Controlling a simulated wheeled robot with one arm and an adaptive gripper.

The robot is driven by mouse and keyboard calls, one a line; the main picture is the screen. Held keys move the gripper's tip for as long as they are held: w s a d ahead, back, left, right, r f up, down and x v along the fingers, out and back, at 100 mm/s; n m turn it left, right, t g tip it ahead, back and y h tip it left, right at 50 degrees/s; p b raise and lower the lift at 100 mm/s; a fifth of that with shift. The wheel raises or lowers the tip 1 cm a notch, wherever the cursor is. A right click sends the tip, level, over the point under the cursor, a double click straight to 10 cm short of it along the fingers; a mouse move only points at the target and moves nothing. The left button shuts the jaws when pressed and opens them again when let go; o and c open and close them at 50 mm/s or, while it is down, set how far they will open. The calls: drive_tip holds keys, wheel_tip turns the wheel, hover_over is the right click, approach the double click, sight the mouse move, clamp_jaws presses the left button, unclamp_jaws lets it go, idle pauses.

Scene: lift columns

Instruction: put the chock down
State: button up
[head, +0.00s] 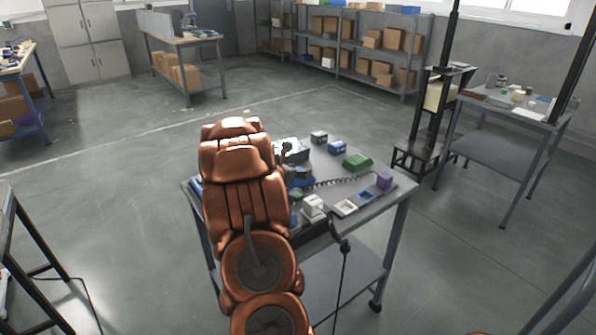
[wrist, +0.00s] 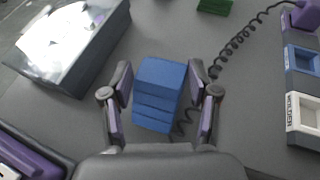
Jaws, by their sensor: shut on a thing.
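The chock (wrist: 160,92) is a blue block with stepped ridges, in the middle of the wrist view. My gripper (wrist: 160,100) has one finger on each side of it and is shut on it. The grey table top (wrist: 240,110) lies beneath; I cannot tell whether the chock touches it. In the head view my copper-coloured arm hides most of my gripper, and a blue shape shows beside the arm.
A grey box with a glossy top (wrist: 75,35) stands at left in the wrist view. A green block (head: 357,160) sits further back.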

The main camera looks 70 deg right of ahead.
drive_tip(key=shift+f, duration=0.1)
drive_tip(key=o, duration=1.4)
